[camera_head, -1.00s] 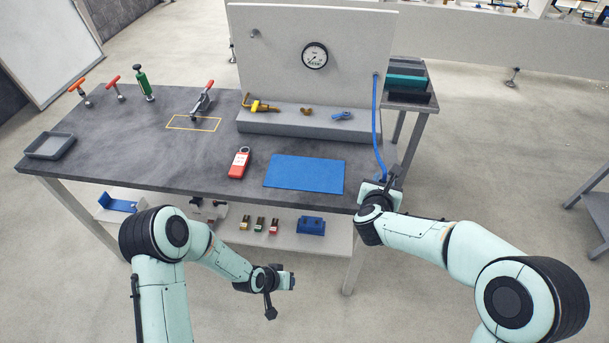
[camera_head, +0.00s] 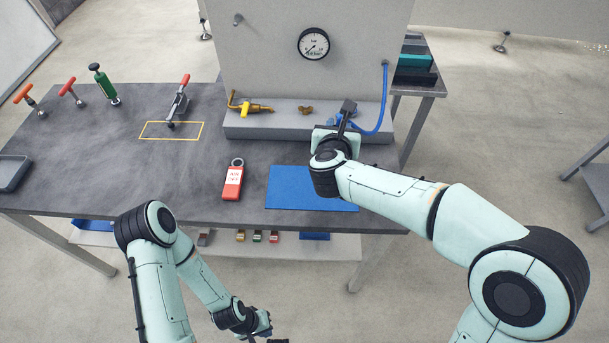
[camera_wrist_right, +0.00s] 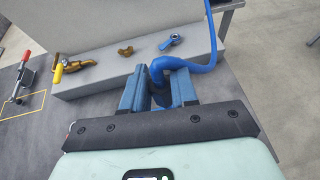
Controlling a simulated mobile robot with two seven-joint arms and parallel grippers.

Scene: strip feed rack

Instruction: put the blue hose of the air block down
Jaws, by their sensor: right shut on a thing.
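The blue hose (camera_head: 384,95) hangs from a fitting on the right side of the upright grey panel (camera_head: 260,60) and curves down to my right gripper (camera_head: 346,112). In the right wrist view the hose (camera_wrist_right: 205,68) bends over at the fingertips, and its end section is between the fingers of my right gripper (camera_wrist_right: 158,88), which is shut on it. The gripper is over the bench, just in front of the panel's step, behind the blue mat (camera_head: 300,190). The hose end is mostly hidden. My left gripper (camera_head: 262,326) is low in front of the bench; its fingers are unclear.
A red handheld device (camera_head: 232,182) lies left of the mat. A brass part with a yellow handle (camera_head: 246,108), a small brass fitting (camera_head: 306,110) and a blue-handled part (camera_wrist_right: 171,41) lie on the step. A toggle clamp (camera_head: 179,102) stands farther left.

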